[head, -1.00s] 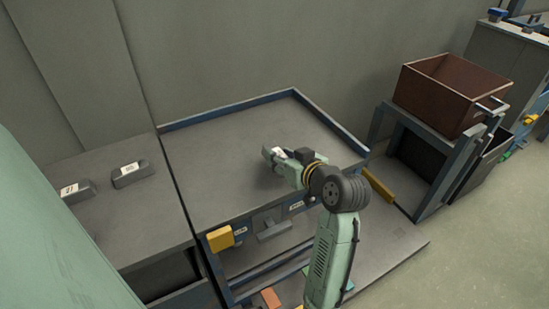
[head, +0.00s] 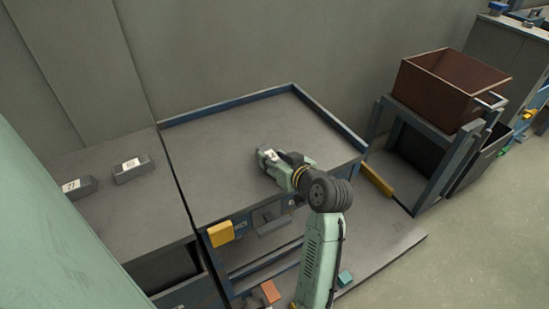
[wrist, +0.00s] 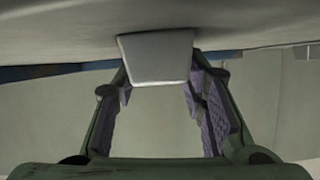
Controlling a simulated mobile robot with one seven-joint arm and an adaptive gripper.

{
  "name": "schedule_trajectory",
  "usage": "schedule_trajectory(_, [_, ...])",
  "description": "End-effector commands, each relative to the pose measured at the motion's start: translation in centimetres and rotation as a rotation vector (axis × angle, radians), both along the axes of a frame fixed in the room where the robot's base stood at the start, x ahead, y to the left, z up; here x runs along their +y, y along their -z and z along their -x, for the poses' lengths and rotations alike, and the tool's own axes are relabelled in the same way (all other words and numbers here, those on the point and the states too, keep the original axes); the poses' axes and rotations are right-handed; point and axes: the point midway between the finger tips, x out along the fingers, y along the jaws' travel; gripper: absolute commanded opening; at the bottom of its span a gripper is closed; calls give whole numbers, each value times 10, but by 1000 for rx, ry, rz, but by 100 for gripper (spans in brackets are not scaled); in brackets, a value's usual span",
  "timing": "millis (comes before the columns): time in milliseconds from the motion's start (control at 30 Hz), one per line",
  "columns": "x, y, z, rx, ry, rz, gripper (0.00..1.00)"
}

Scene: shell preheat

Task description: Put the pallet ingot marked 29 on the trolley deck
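My gripper (head: 266,158) is over the front middle of the grey, blue-rimmed deck (head: 225,140), which appears to be the trolley deck. It is shut on a grey ingot with a white label (head: 271,155); the number is too small to read. In the wrist view, the ingot's plain grey end (wrist: 157,59) sits between the two fingertips (wrist: 158,82), against the grey surface. I cannot tell whether it rests on it. Two other labelled ingots, one seemingly marked 77 (head: 79,188) and one unreadable (head: 132,170), lie on the left bench.
The grey bench (head: 110,215) stands to the deck's left. A brown bin (head: 450,90) sits on a stand to the right. A yellow block (head: 220,233) is at the deck's front left corner. Most of the deck is clear.

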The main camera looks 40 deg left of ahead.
Motion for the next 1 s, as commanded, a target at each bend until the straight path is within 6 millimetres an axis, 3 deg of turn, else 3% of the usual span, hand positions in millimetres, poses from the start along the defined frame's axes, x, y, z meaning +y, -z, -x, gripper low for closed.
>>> schedule_trajectory(200, [0, 0, 0, 0, 0, 0, 54])
schedule_trajectory(533, [0, -5, 0, 0, 0, 0, 54])
schedule_trajectory(667, [-15, -9, 5, -1, 2, -3, 54])
schedule_trajectory(1000, [-77, -36, 29, -2, 4, -1, 54])
